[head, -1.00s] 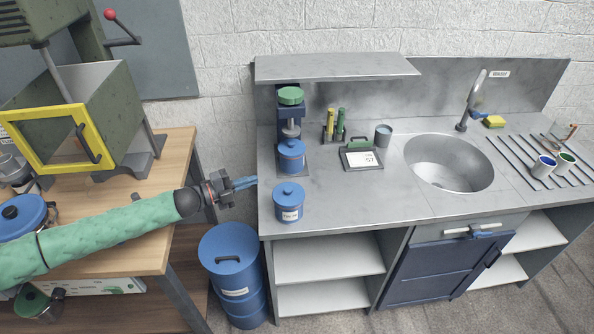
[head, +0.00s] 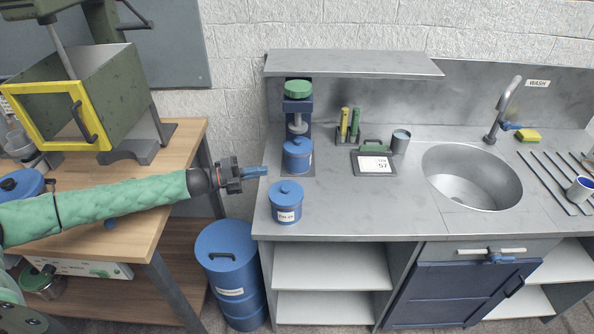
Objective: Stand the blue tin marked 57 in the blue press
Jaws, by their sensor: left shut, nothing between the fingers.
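The blue press (head: 298,108), with a green knob on top, stands at the back left of the steel counter. A blue lidded tin (head: 297,157) stands upright in it, under the plunger; no mark on it is readable. Another blue lidded tin (head: 286,204) stands upright on the counter in front of the press. It has a white label too small to read surely. My left gripper (head: 262,171) is shut and empty, left of the press and behind-left of the front tin, apart from both. My right gripper is not in view.
A tablet or card marked 57 (head: 374,164), a grey cup (head: 400,142) and a holder with yellow and green items (head: 348,133) stand right of the press. A shelf (head: 353,63) overhangs the press. A blue drum (head: 230,260) stands below my left arm. The front middle counter is clear.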

